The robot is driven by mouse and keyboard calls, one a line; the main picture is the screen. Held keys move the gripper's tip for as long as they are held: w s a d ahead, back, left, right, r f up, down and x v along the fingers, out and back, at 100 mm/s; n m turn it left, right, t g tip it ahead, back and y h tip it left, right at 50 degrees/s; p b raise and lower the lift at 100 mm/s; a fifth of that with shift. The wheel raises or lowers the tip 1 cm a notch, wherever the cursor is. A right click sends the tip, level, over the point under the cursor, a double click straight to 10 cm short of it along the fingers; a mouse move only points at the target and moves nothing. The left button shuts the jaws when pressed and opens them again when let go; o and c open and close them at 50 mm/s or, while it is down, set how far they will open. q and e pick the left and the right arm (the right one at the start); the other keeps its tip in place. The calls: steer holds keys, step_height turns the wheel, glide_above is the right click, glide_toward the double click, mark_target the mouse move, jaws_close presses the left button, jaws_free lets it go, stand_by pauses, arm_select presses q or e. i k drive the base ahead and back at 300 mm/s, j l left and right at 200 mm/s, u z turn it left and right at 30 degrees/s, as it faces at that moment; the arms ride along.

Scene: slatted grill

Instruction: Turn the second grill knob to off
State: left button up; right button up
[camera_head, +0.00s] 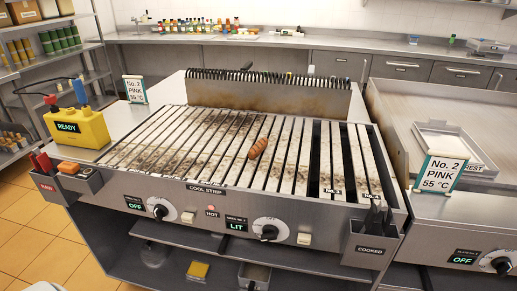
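The slatted grill (233,113) stands in the middle of the head view. On its front panel, the second knob (270,231) is a dark knob on a white round dial. The display (236,226) left of it reads LIT, and a small red lamp (211,208) marked HOT glows nearby. The first knob (160,208) sits further left, beside a display (135,203) reading OFF. One browned sausage (258,148) lies on the slats near the middle. Neither of my grippers is in view.
A metal bin (370,246) marked COOKED juts from the front right of the panel. Another bin (80,180) sits at the front left, below a yellow READY box (78,128). A griddle with its own OFF knob (498,262) adjoins on the right. Shelves lie beneath the panel.

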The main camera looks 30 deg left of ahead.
mark_target(270, 232)
steer(key=k+u, duration=0.1)
steer(key=u, duration=0.6)
steer(key=k+u, duration=0.15)
steer(key=u, duration=0.25)
steer(key=j, duration=0.05)
